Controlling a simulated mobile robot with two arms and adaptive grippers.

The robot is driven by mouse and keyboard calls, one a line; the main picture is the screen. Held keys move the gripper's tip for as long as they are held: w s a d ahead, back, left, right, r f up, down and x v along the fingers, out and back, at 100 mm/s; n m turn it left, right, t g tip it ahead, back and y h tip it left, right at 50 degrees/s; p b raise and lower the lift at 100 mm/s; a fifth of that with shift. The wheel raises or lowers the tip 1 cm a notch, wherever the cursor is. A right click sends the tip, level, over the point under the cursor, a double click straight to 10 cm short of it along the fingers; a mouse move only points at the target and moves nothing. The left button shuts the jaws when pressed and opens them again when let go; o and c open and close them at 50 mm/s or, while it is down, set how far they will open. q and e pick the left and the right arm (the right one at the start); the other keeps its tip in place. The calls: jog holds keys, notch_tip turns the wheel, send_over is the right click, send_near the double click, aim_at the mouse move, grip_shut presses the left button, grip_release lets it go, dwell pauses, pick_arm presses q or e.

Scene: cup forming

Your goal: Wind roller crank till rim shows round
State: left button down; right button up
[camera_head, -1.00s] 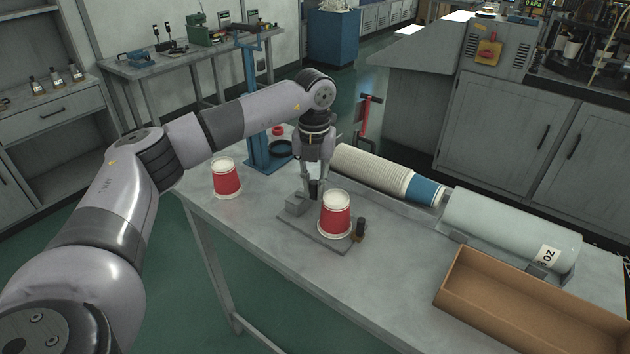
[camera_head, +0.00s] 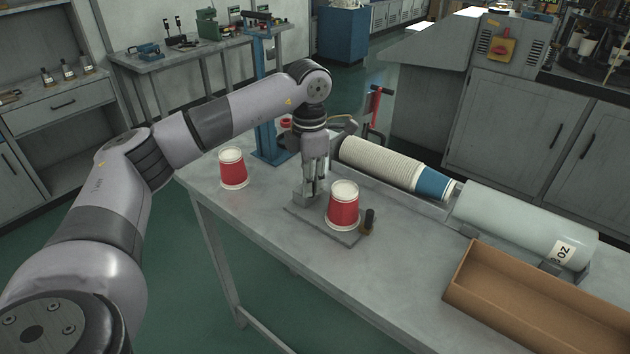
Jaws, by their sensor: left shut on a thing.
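A red paper cup with a white top (camera_head: 343,207) stands upside down on a flat grey base plate (camera_head: 312,224). A small grey block (camera_head: 302,198) and a dark post with a brass-coloured foot (camera_head: 368,222) stand on either side of it. My left gripper (camera_head: 314,188) points down just behind and left of this cup. It is shut on a small dark upright piece that looks like the crank handle; the fingers hide most of it. How even the cup's rim is cannot be made out. My right gripper is not in view.
Another red cup (camera_head: 232,168) stands at the left of the grey table (camera_head: 400,285). A long stack of white cups (camera_head: 378,163) lies behind, ending in a blue sleeve by a pale cylinder (camera_head: 520,226). An open brown box (camera_head: 540,305) sits front right. A blue stand (camera_head: 268,140) rises behind.

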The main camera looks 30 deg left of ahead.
pick_arm(q)
jog(key=m, duration=0.2)
jog(key=a+m, duration=0.1)
jog(key=s+m, duration=0.1)
jog(key=m, duration=0.1)
jog(key=shift+s+a+m+b, duration=0.1)
jog(key=shift+a+m+b, duration=0.2)
jog(key=shift+a+b, duration=0.05)
jog(key=shift+s+a+m, duration=0.1)
jog(key=shift+a+m, duration=0.3)
jog(key=shift+m, duration=0.65)
jog(key=shift+a+m, duration=0.35)
jog(key=shift+m, duration=0.7)
jog(key=c, duration=1.5)
grip_release()
jog(key=shift+r, duration=0.1)
notch_tip(320, 180, up, 12)
jog(key=shift+f, duration=0.1)
